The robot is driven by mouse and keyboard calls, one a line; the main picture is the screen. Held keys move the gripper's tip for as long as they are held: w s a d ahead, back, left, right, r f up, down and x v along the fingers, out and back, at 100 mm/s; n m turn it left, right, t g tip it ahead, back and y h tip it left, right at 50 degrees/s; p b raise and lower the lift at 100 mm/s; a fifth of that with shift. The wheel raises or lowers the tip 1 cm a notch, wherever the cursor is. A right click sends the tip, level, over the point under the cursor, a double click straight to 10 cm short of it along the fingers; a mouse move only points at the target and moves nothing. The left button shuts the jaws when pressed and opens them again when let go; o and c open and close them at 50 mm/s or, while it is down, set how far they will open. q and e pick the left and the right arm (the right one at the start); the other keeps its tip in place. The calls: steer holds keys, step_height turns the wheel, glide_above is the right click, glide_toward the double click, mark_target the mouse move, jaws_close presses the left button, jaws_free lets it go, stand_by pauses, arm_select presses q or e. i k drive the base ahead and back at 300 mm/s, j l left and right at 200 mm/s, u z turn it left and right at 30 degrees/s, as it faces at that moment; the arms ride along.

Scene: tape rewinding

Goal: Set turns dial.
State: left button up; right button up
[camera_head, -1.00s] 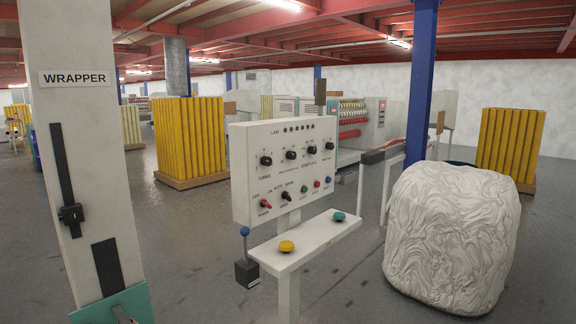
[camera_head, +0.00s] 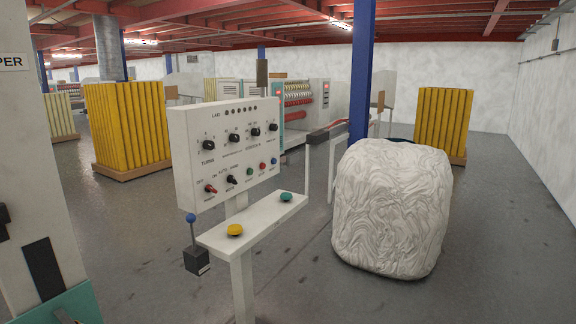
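A white control panel (camera_head: 222,177) stands on a post left of the picture's middle. Its upper row holds several black dials; the leftmost one (camera_head: 208,145) is over a label that seems to read "TURNS". Below are a red switch (camera_head: 211,189), a black switch (camera_head: 232,180) and small green, red and blue buttons. A shelf (camera_head: 258,219) under the panel bears a yellow button (camera_head: 235,230) and a green button (camera_head: 286,197). A blue-knobbed lever (camera_head: 191,218) stands at its left. Neither of my grippers is in view.
A white wrapper column (camera_head: 30,150) stands close at the left edge. A large wrinkled white bundle (camera_head: 392,210) sits on the floor right of the panel, by a blue pillar (camera_head: 361,80). Yellow stacks (camera_head: 128,125) stand behind. Grey floor (camera_head: 500,250) is clear at the right.

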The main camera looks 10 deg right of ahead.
mark_target(207, 145)
steer(key=z, duration=4.55)
steer(key=u, duration=3.1)
steer(key=i+j+u, duration=0.25)
steer(key=u, duration=0.15)
steer(key=i+j+u, duration=0.25)
steer(key=u, duration=0.15)
steer(key=i, duration=0.05)
